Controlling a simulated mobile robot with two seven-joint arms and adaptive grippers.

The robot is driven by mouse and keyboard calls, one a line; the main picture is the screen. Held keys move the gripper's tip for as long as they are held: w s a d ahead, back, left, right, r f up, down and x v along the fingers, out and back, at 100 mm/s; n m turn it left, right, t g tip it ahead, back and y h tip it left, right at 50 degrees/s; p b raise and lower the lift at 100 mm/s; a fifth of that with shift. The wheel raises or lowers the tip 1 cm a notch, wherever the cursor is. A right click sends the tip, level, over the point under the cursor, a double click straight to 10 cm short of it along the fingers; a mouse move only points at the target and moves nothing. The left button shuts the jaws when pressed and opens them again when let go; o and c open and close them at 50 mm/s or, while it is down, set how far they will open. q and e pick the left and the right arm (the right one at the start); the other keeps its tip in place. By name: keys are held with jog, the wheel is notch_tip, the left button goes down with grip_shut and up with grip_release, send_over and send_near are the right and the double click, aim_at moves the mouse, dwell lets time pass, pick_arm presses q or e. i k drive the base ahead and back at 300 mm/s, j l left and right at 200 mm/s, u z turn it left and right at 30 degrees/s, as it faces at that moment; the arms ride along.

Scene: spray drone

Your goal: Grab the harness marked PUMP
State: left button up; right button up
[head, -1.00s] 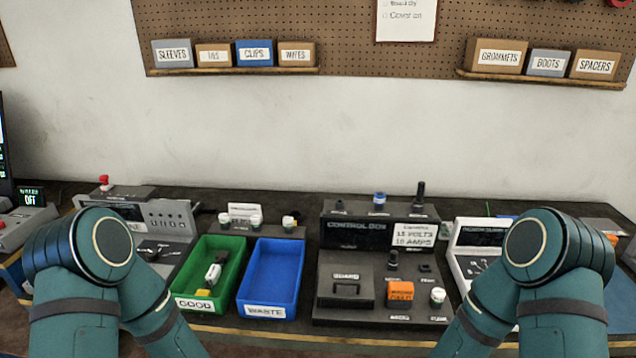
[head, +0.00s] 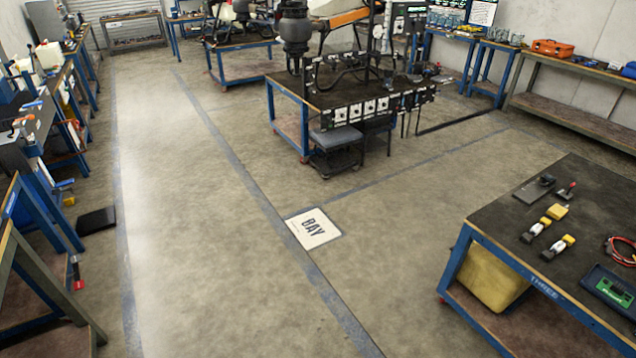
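I cannot pick out a harness marked PUMP; no such marking is readable in the head view. A coiled red cable (head: 622,250) lies at the right edge of the near-right table, partly cut off by the picture edge. Two white-and-yellow connectors (head: 536,230) (head: 558,247) lie on the same table. Dark cables (head: 345,80) hang around the far centre bench, too small to identify. Neither of my grippers is in view.
The near-right table (head: 500,213) has blue legs and a green-faced device (head: 613,291). A floor sign reading BAY (head: 313,228) lies mid-floor. The far centre bench (head: 330,100) has a stool in front. Benches line the left. The aisle (head: 190,220) is clear.

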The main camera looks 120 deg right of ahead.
aim_at(546, 256)
jog(key=z, duration=5.55)
jog(key=i+j, duration=0.3)
jog(key=i, duration=0.2)
jog(key=i+j+u, duration=0.1)
jog(key=i+j, duration=0.2)
jog(key=i, duration=0.2)
jog(key=i+j, duration=0.25)
jog(key=i, duration=0.3)
jog(key=i+j+u, duration=0.15)
jog(key=i, duration=0.35)
jog(key=i+j, duration=0.3)
jog(key=i, duration=0.2)
